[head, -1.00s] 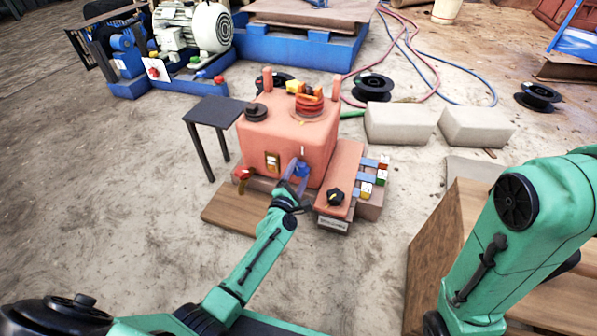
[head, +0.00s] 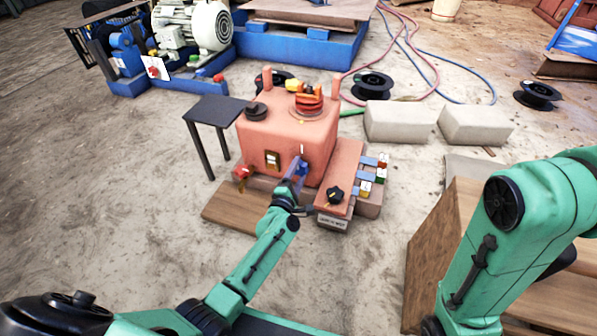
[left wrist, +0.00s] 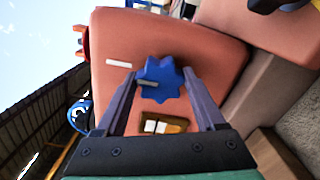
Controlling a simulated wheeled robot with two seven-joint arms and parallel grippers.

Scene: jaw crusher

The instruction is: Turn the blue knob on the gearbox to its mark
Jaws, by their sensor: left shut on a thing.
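The blue knob (head: 303,169) is on the front face of the salmon-coloured gearbox (head: 315,135). My left gripper (head: 296,168) is at the knob, partly covering it. In the left wrist view, the lobed blue knob (left wrist: 161,79) lies between the two fingers of my left gripper (left wrist: 160,76), which is shut on it. A pale pointer line on the knob points left. The white mark (left wrist: 118,63) on the face is up and left of the knob, not in line with the pointer. My right gripper is out of view.
A red handle (head: 243,173) and a switch plate (head: 272,160) sit left of the knob. A box with a black knob (head: 335,194) stands to its right. A dark side table (head: 214,111) is at the left. A wooden crate (head: 438,245) stands at the right.

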